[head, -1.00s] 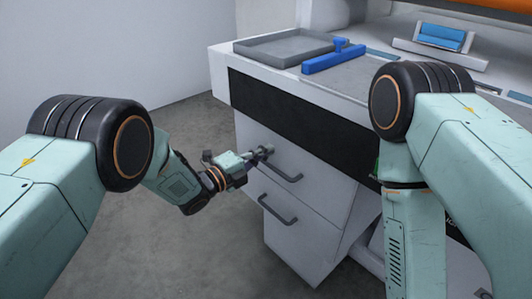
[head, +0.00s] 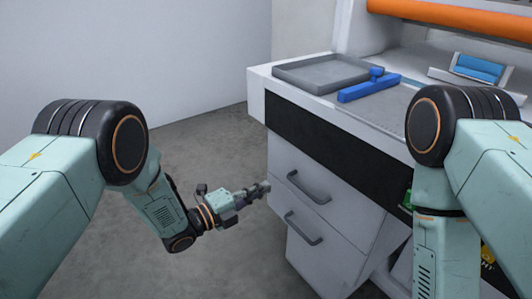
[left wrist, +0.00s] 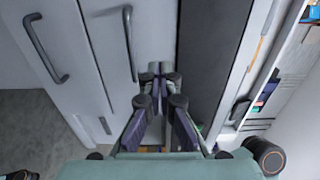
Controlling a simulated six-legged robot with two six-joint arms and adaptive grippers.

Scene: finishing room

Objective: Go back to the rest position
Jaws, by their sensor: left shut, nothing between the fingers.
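My left gripper (head: 262,188) is shut and empty, held in the air just left of the white drawer cabinet (head: 325,262) in the head view. It also shows in the left wrist view (left wrist: 159,70), its fingertips together, with the drawer fronts behind it. The upper drawer handle (head: 309,188) and the lower drawer handle (head: 303,229) are dark bars, and both drawers look closed. My right arm comes in from the right in the head view, but its gripper is out of the picture.
On the worktop stand a grey tray (head: 300,72), a blue tool (head: 368,90) and a light stand with a blue pad (head: 478,68). An orange roller (head: 440,20) runs above. The grey floor (head: 215,135) left of the cabinet is clear.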

